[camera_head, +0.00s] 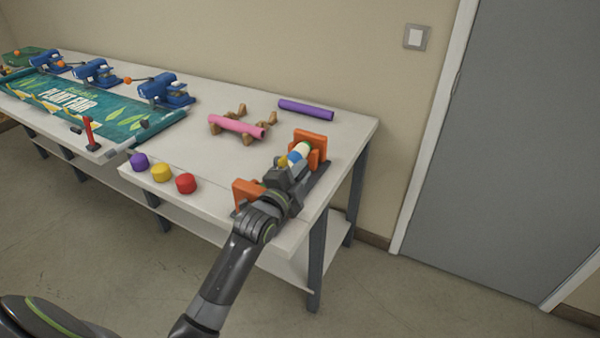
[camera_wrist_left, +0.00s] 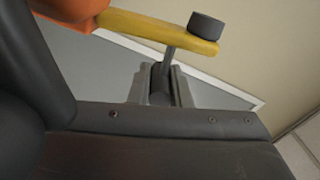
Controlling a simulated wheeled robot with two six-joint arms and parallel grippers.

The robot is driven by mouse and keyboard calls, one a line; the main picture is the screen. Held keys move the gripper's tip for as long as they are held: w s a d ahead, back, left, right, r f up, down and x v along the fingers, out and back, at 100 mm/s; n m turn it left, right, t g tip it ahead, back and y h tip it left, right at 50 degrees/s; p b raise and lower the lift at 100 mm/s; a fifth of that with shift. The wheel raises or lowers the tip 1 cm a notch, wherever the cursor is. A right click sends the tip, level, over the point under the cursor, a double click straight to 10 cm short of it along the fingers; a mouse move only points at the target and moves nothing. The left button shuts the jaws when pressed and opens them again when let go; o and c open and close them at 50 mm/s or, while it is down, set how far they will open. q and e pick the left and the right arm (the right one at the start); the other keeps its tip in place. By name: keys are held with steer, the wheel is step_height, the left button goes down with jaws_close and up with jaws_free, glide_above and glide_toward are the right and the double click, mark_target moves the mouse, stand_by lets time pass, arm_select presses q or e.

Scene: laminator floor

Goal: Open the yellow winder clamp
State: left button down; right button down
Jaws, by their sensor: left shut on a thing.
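The winder stands at the right end of the white table, with an orange far bracket (camera_head: 318,140) and an orange near bracket (camera_head: 246,190). A white and blue roll (camera_head: 298,153) shows between them. The yellow clamp (camera_head: 283,161) shows as a small patch by my left gripper (camera_head: 281,176). In the left wrist view the clamp is a yellow arm (camera_wrist_left: 150,27) reaching right from an orange part, with a dark knob on its end. A grey stem below it ends between the fingers of my left gripper (camera_wrist_left: 160,85), which is shut on this handle. My right gripper is out of view.
Purple (camera_head: 139,162), yellow (camera_head: 161,172) and red (camera_head: 186,183) caps stand along the table's front edge. A pink roll (camera_head: 236,126) lies on wooden supports, with a purple roll (camera_head: 306,110) behind. A green banner (camera_head: 75,100) and blue devices lie left.

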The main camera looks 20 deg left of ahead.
arm_select(q)
steer(key=shift+f, duration=0.1)
steer(key=c, duration=1.3)
jaws_free()
steer(key=shift+c, duration=0.2)
steer(key=shift+s, duration=0.65)
steer(key=s+a+b, duration=0.1)
steer(key=s+b, duration=0.2)
steer(key=s, duration=1.3)
steer(key=shift+a, duration=0.15)
